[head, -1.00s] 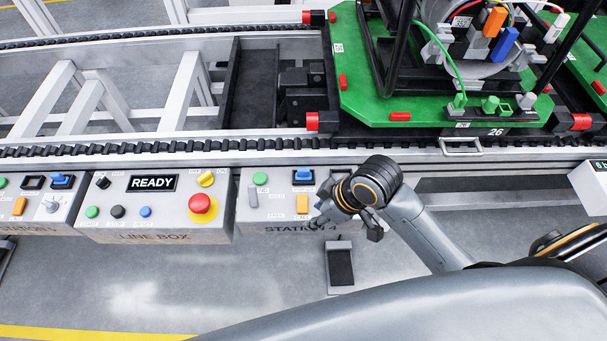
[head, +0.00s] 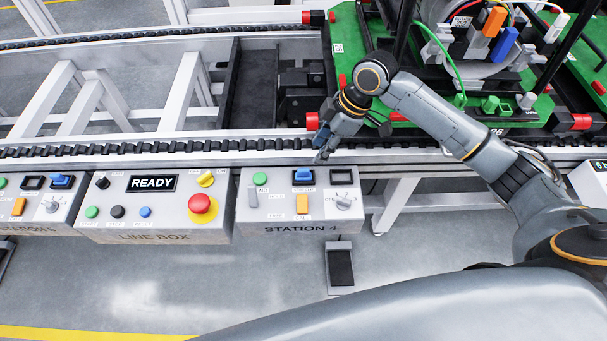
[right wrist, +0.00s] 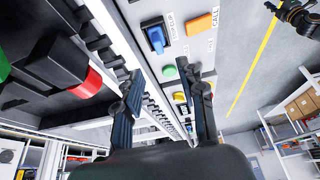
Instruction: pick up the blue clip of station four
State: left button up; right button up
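The blue clip (head: 303,174) sits in a dark socket on the top of the station 4 box (head: 285,228), between the green button and a small dark window. It also shows in the right wrist view (right wrist: 156,38), beyond the fingertips. My right gripper (head: 322,152) is above the conveyor's near edge, just behind the box and apart from the clip. In the right wrist view its two fingers (right wrist: 163,76) are spread with nothing between them. An arm end, apparently my left gripper (right wrist: 300,15), shows at that view's top right corner; its fingers are unclear.
The line box (head: 155,225) with a red stop button (head: 200,204) stands left of station 4. A green pallet (head: 345,50) carrying a black frame stands on the conveyor behind my right arm. An orange switch (head: 302,204) is in front of the clip.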

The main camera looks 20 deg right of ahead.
aim_at(304, 170)
jog(key=x, duration=0.9)
jog(key=shift+w+f, duration=0.15)
jog(key=shift+c, duration=0.4)
grip_shut()
